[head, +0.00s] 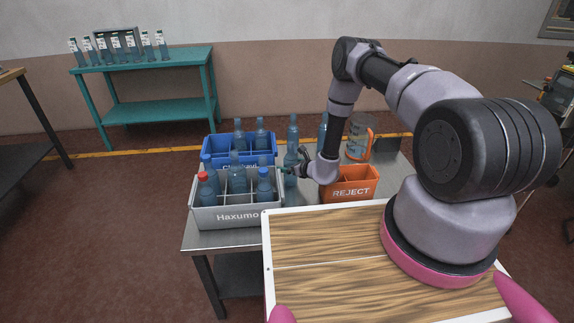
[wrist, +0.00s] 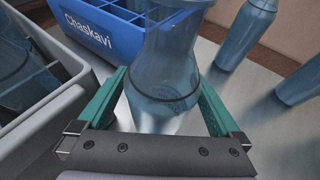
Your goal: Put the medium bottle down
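A translucent blue-grey bottle (wrist: 163,60) stands between the teal fingers of my gripper (wrist: 163,78) in the wrist view. The fingers are wide apart, one on each side of it. I cannot tell whether they press on it or leave a thin gap. In the head view the bottle (head: 290,168) is upright just right of the crates, in front of a taller bottle, with my gripper (head: 288,171) at it. Its base looks at or near the tabletop; contact is not clear. The bottle's top is cut off in the wrist view.
A grey Haxumo crate (head: 236,217) and a blue Chaskavi crate (head: 211,155) hold several bottles at left. An orange REJECT bin (head: 351,192) is at right. More bottles (wrist: 247,32) stand behind on the metal table (wrist: 262,128). An orange-handled jug (head: 358,137) stands farther back.

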